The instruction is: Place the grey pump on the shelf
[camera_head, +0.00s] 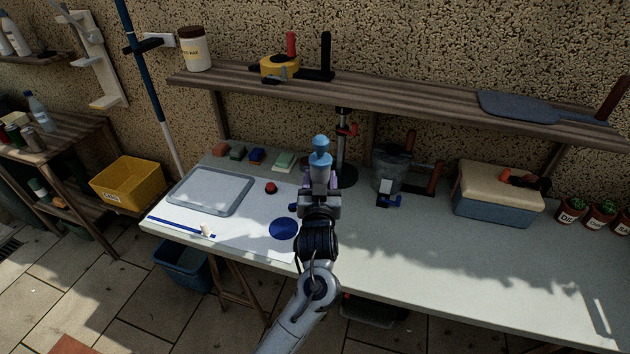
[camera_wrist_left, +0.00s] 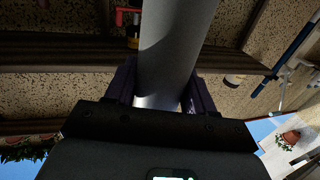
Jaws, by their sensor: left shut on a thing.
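My left gripper (camera_head: 320,180) is shut on the grey pump (camera_head: 320,150), which stands up above the fingers over the back of the workbench. The pump looks bluish in the head view, and its lower part is hidden by my gripper. In the left wrist view the pump (camera_wrist_left: 172,45) is a smooth grey cylinder between the two dark fingers. The wooden shelf (camera_head: 420,92) runs along the wall behind and above the pump; the pump is apart from it. My right gripper is not in view.
On the shelf are a jar (camera_head: 194,50), a yellow tool (camera_head: 280,67) and a dark flat paddle (camera_head: 520,108); its middle stretch is clear. A black stand (camera_head: 346,150) is close behind the pump. A glass jar (camera_head: 388,170) and a cooler box (camera_head: 497,195) sit to the right.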

